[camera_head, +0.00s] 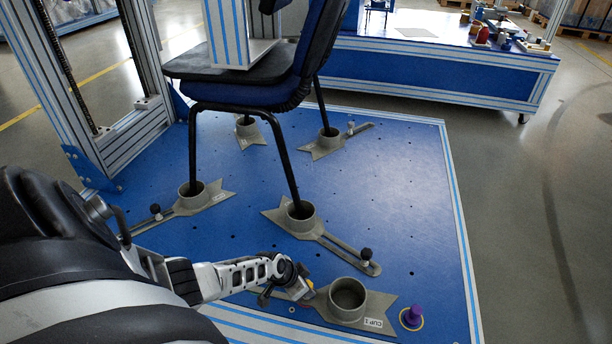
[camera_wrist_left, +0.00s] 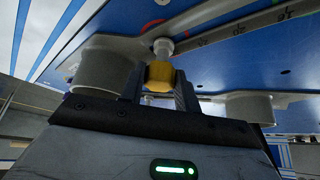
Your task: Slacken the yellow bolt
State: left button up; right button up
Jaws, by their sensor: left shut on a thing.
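The yellow bolt (camera_wrist_left: 160,75) stands between the fingers of my left gripper (camera_wrist_left: 160,88) in the left wrist view, with a pale round collar beside its head. The gripper is shut on the bolt. In the head view my left gripper (camera_head: 296,281) is low at the left end of the grey cup plate labelled CUP 1 (camera_head: 384,308). Only a small bit of the yellow bolt (camera_head: 309,284) shows there; the fingers hide most of it. The cup of this plate is empty. My right gripper is not in view.
A chair (camera_head: 245,92) stands with its legs in other grey cups (camera_head: 300,216) on the blue platform (camera_head: 385,185). Black-knobbed bolts (camera_head: 365,254) stand in their slotted arms. A frame post (camera_head: 70,95) rises at left.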

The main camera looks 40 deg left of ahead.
pick_arm(q)
jog(key=shift+d+r+n+y+p, duration=0.1)
jog(key=shift+r+n+y+p, duration=0.1)
jog(key=shift+n+y+p, duration=0.55)
jog(key=shift+f+n+p, duration=0.1)
jog(key=shift+n+p, duration=0.45)
jog(key=shift+n, duration=0.3)
jog(key=shift+f, duration=0.1)
jog(key=shift+d+r+n+y+p, duration=0.1)
jog(key=shift+r+n+y+p, duration=0.1)
jog(key=shift+n+y+p, duration=0.4)
jog(key=shift+f+n+y, duration=0.15)
jog(key=shift+n+y, duration=0.1)
jog(key=shift+n, duration=1.25)
